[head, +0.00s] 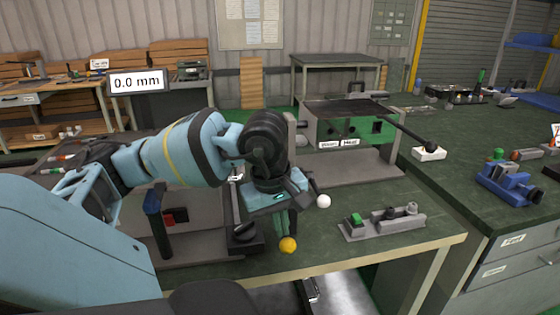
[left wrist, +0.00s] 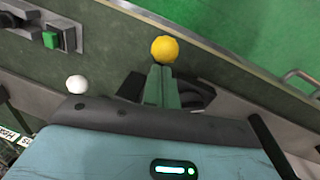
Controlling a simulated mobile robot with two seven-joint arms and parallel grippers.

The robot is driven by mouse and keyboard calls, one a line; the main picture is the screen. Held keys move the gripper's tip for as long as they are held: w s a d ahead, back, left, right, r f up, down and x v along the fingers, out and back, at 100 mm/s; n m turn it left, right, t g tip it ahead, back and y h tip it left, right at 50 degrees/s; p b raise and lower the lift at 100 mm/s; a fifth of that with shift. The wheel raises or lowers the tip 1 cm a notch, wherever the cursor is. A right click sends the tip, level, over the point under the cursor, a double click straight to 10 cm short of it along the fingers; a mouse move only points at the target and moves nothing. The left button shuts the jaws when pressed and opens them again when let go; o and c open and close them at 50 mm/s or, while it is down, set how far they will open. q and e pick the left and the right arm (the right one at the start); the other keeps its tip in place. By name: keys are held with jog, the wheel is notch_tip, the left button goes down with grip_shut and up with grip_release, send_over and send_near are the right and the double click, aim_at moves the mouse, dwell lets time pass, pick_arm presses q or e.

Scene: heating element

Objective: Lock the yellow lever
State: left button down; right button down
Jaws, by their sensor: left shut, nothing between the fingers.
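The yellow lever shows as a round yellow knob (head: 288,245) near the front edge of the green bench. In the left wrist view the yellow knob (left wrist: 164,49) is just beyond my fingertips. My left gripper (head: 282,228) points down, with its green fingers together and empty. In the left wrist view the shut fingers (left wrist: 161,82) reach toward the knob; I cannot tell whether they touch it. The lever's shaft is hidden. My right gripper is in neither view.
A white knob (head: 323,201) stands right of my left gripper. A grey fixture with a green button (head: 357,219) lies to the right. A heating device (head: 350,125) with a long black handle stands behind. A black-knobbed block (head: 245,236) is close on the left.

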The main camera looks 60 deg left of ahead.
pick_arm(q)
jog(key=shift+s+d+f, duration=0.25)
jog(key=shift+d+f, duration=0.1)
jog(key=s+d+r+p, duration=0.2)
jog(key=r, duration=0.3)
jog(key=s+d+r+p, duration=0.2)
jog(key=d+r, duration=0.1)
jog(key=r, duration=0.3)
jog(key=shift+s+r, duration=0.15)
jog(key=shift+r, duration=0.1)
